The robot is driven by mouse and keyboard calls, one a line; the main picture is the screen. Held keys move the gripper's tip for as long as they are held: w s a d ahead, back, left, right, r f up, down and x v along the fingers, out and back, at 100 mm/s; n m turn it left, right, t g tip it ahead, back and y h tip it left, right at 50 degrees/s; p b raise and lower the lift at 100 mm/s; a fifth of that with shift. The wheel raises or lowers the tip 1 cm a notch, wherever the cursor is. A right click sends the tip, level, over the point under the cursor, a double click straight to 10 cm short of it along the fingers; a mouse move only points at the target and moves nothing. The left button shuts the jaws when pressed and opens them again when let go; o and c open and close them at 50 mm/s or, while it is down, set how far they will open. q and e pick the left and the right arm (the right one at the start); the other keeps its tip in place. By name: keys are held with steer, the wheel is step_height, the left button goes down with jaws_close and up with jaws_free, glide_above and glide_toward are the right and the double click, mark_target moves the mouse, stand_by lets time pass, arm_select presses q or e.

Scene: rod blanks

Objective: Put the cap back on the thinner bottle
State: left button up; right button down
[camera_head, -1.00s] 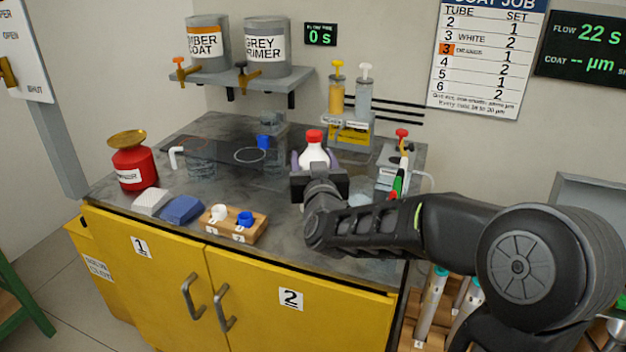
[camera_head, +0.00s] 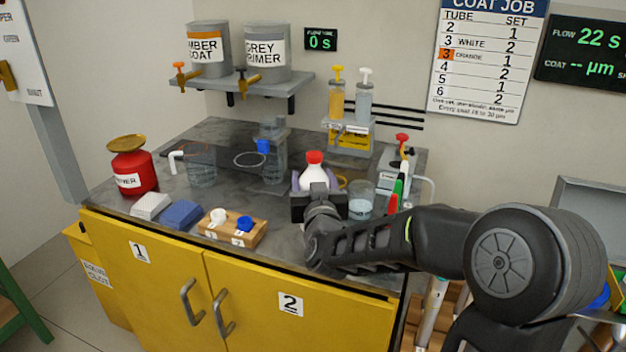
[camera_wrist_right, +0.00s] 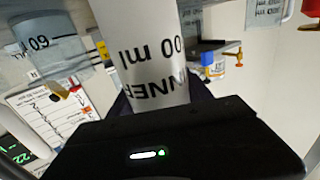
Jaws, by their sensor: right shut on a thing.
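In the head view the white thinner bottle (camera_head: 314,177) stands upright with a red top (camera_head: 314,157) over its mouth; I cannot tell how firmly the cap is seated. My right gripper (camera_head: 315,188) is shut on the bottle from the near side, its dark purple fingers at the bottle's two sides. In the right wrist view the translucent bottle (camera_wrist_right: 150,50) fills the grip, its printed "00 ml" and "NNER" upside down. The bottle's base is hidden behind my gripper, so I cannot tell whether it touches the bench. My left gripper is not in view.
A glass beaker (camera_head: 361,201) is just right of the bottle. A dispenser stand (camera_head: 348,138) is behind it. A wooden block (camera_head: 235,231) holds white and blue pieces. A red can (camera_head: 133,172) is at far left. Glass vessels stand between.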

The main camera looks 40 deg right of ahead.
steer(key=shift+c, duration=2.2)
jaws_free()
steer(key=shift+r+p, duration=0.25)
steer(key=shift+p, duration=0.15)
steer(key=b+v, duration=0.7)
steer(key=v, duration=0.5)
steer(key=shift+f, duration=0.2)
